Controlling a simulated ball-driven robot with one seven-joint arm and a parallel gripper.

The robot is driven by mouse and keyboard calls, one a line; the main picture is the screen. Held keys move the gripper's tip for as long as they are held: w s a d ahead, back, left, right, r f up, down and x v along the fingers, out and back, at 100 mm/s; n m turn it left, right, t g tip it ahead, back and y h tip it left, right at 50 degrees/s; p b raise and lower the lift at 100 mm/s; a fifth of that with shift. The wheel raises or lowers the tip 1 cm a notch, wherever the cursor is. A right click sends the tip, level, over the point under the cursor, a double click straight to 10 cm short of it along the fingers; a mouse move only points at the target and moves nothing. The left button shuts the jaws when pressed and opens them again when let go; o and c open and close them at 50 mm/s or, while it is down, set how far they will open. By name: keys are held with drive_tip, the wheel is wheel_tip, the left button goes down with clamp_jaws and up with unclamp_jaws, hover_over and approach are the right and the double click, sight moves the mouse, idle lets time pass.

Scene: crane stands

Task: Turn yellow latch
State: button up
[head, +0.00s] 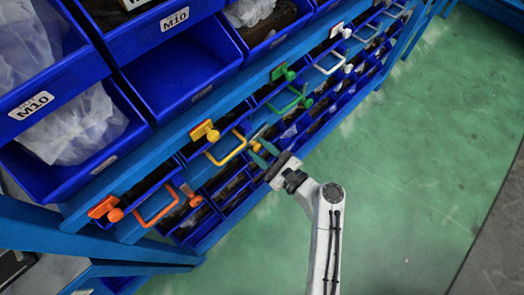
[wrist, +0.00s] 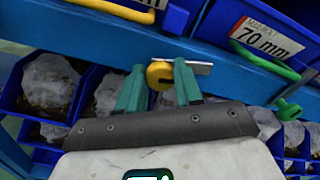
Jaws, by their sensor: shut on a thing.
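A yellow latch (wrist: 159,74) with a round knob and a flat metal plate sits on the blue rail in the wrist view. My gripper (wrist: 158,86) has its two green fingers on either side of the knob, shut on it. In the head view my gripper (head: 263,152) is at the lower rail, and the yellow knob (head: 255,145) shows small and partly hidden between the fingers. The metal plate (wrist: 196,67) points right in the wrist view. Another yellow latch (head: 206,131) is on the upper rail, left of a yellow loop handle (head: 226,148).
Orange (head: 104,208) and green (head: 282,73) latches share the upper rail. An orange loop handle (head: 157,207) and a green one (head: 290,100) stick out nearby. Blue bins (head: 180,72) fill the rack. The green floor (head: 410,150) at right is clear.

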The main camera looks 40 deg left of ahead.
drive_tip(key=n+b, duration=0.3)
drive_tip(key=shift+f+n, duration=0.25)
drive_tip(key=shift+n, duration=0.15)
drive_tip(key=n+b, duration=0.3)
drive_tip(key=shift+f+n+b, duration=0.1)
drive_tip(key=shift+n+b, duration=0.2)
drive_tip(key=n+b, duration=0.4)
drive_tip(key=shift+s, duration=0.1)
drive_tip(key=shift+n+b, duration=1.6)
drive_tip(key=o, duration=1)
drive_tip(key=shift+r, duration=0.2)
drive_tip(key=shift+o, duration=0.2)
drive_tip(key=shift+d, duration=0.1)
drive_tip(key=d, duration=1)
drive_tip(key=shift+s+d+b, duration=0.3)
drive_tip(key=shift+s+b, duration=0.1)
